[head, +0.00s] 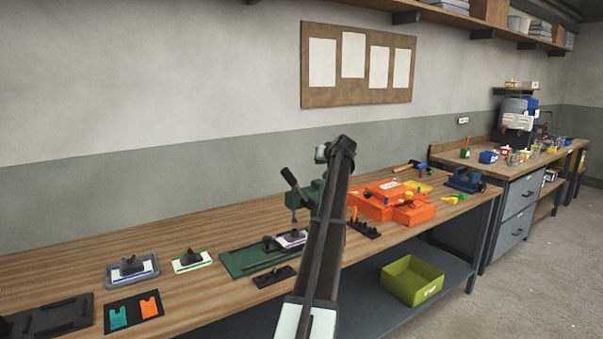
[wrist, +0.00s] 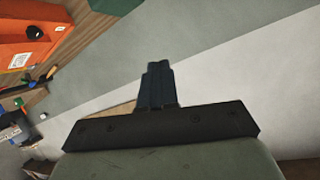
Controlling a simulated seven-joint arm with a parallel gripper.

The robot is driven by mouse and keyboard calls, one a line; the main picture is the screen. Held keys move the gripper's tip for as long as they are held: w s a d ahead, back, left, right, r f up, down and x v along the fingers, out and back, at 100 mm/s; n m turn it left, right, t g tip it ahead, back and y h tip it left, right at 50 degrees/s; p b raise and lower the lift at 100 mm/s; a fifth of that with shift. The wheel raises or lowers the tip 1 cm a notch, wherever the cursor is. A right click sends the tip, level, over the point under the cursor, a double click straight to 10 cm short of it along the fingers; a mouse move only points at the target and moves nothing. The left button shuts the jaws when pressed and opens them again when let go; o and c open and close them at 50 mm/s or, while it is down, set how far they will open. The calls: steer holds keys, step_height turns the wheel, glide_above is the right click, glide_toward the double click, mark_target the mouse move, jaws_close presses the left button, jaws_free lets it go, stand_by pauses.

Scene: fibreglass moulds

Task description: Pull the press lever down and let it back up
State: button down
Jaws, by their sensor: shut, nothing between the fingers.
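The press (head: 306,196) is a green upright body on the bench, partly hidden behind my arm in the head view. Its black lever (head: 294,184) slants up and to the left from the body, with the free end raised. My gripper (wrist: 158,68) shows in the wrist view with its dark fingers together and nothing between them. The lever is not clearly visible in the wrist view, and no contact with it shows. In the head view my arm rises in front of the press, and I cannot make out the fingertips.
A green board (head: 245,262) with a purple-edged piece lies left of my arm. An orange case (head: 372,208) stands right of the press. Small fixtures, such as a blue-grey tray (head: 114,281), fill the left bench. A yellow-green bin (head: 409,281) sits on the lower shelf.

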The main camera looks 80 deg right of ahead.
steer(key=s+a+r+t+y, duration=0.2)
steer(key=s+a+t+y, duration=0.15)
steer(key=a, duration=0.35)
steer(key=s+a+r+t+y, duration=0.2)
steer(key=s+a+t+y, duration=0.15)
steer(key=a, duration=0.25)
glide_above(296, 187)
steer(key=s, duration=0.2)
steer(key=shift+m, duration=0.3)
steer(key=shift+a+f, duration=0.2)
steer(key=shift+f, duration=1.1)
steer(key=shift+a+f, duration=0.2)
steer(key=shift+f, duration=1.05)
